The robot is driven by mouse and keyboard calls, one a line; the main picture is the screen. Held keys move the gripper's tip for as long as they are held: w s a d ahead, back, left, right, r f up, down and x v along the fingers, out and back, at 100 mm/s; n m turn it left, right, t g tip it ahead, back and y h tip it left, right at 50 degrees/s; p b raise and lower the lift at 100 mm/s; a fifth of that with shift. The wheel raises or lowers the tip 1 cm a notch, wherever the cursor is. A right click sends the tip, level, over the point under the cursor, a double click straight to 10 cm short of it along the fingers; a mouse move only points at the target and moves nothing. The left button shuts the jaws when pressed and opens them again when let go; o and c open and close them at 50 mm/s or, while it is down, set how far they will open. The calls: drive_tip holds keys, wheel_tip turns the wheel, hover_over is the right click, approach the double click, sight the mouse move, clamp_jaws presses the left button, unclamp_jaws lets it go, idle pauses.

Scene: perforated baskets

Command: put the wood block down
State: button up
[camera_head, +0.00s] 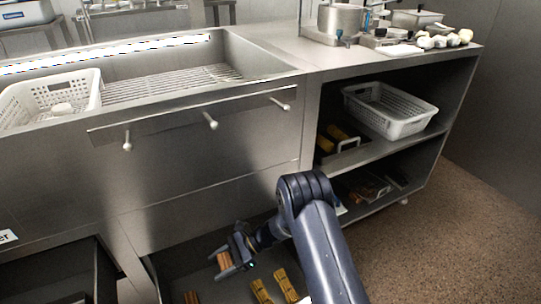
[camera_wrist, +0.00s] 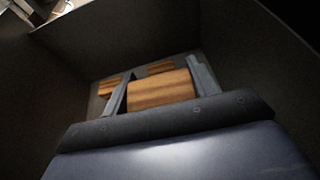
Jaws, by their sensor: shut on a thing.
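My gripper (camera_head: 232,264) is low in front of the metal counter, at the opening of its lower shelf. It is shut on a brown striped wood block (camera_head: 224,260). In the wrist view the wood block (camera_wrist: 160,88) sits between the two fingers (camera_wrist: 161,88). Two more brown wooden pieces show beyond it in the wrist view, one at the left (camera_wrist: 108,86) and one behind the held block (camera_wrist: 160,66). I cannot tell whether the held block touches the surface below.
Yellow-brown items (camera_head: 262,291) lie on the lower shelf right of my gripper. A white perforated basket (camera_head: 392,127) stands on the right upper shelf, another (camera_head: 84,92) in the sink. The counter's bar with knobs (camera_head: 211,121) juts out above. Open floor (camera_head: 450,230) lies at the right.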

drive_tip(key=w+d+r+m+t+y, duration=0.1)
drive_tip(key=w+d+r+m+t, duration=0.3)
drive_tip(key=d, duration=0.5)
drive_tip(key=w+d+r+m+t, duration=0.3)
drive_tip(key=d+r, duration=0.3)
drive_tip(key=d, duration=0.2)
drive_tip(key=s+d+r+m+t+h, duration=0.1)
drive_tip(key=d+r+m+t, duration=0.25)
drive_tip(key=d, duration=0.45)
drive_tip(key=d+r+m+t+h, duration=0.15)
drive_tip(key=d+r+t, duration=0.25)
drive_tip(key=d, duration=0.4)
wheel_tip(320, 180, up, 30)
drive_tip(key=p, duration=3.7)
drive_tip(key=shift+s+a+g, duration=0.15)
drive_tip(key=shift+a+g, duration=0.2)
drive_tip(key=shift+g, duration=0.1)
